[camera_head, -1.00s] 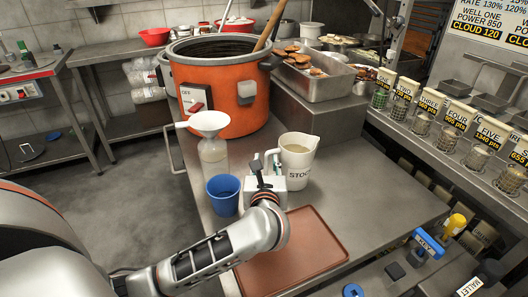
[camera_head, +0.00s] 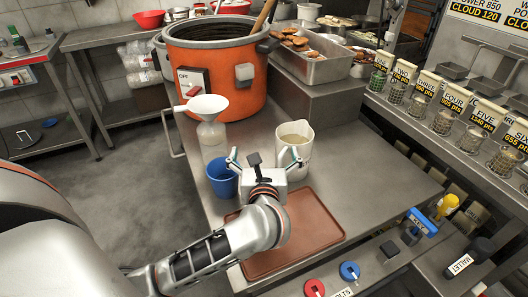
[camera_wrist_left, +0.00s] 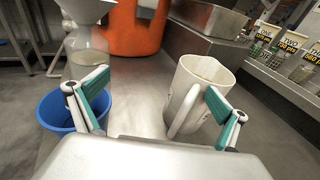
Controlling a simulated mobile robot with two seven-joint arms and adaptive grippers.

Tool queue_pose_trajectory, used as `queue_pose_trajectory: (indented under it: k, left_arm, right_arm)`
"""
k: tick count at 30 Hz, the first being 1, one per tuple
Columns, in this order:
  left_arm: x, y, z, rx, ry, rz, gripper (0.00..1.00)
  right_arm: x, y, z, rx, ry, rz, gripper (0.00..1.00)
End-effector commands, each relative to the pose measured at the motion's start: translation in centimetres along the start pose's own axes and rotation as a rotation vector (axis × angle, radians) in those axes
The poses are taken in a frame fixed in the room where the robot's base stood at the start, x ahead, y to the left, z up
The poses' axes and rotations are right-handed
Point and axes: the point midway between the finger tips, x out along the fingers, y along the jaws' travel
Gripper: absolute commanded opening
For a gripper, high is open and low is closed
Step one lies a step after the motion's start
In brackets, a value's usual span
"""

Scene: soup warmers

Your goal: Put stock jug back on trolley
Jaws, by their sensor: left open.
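The white stock jug (camera_head: 298,150) stands upright on the steel worktop, with pale liquid inside. In the left wrist view the jug (camera_wrist_left: 205,75) shows its handle (camera_wrist_left: 184,112) turned toward my gripper. My left gripper (camera_head: 263,158) is open and empty just in front of the jug. In the wrist view its right finger overlaps the jug's front, and the handle appears between the two fingers; I cannot tell if anything touches. The left finger overlaps the blue cup (camera_head: 221,178). My right gripper is out of view. I cannot tell which surface is the trolley.
A bottle with a white funnel (camera_head: 208,106) stands behind the blue cup. A large orange soup warmer (camera_head: 222,75) is behind them. A brown tray (camera_head: 310,225) lies at the front of the worktop (camera_head: 375,185). The worktop right of the jug is clear.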

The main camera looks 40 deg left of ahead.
Motion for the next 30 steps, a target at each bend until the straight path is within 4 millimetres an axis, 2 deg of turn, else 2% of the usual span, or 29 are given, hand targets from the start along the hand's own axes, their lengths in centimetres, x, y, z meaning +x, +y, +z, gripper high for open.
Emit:
queue_pose_trajectory:
  k: [7, 11, 24, 30]
  left_arm:
    - [0.0, 0.0, -0.1, 0.000, 0.001, 0.000, 1.00]
    - [-0.9, -0.1, -0.2, 0.000, 0.004, -0.002, 1.00]
    - [-9.1, 0.0, -0.1, -0.002, 0.005, -0.001, 1.00]
    - [-11.4, 0.0, -0.1, -0.001, 0.002, 0.000, 1.00]
  right_arm:
    - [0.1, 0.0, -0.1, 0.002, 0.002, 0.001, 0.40]
    - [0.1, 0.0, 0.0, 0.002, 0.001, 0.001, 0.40]
    - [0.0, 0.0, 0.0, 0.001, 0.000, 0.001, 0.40]
    - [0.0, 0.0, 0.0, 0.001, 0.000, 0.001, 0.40]
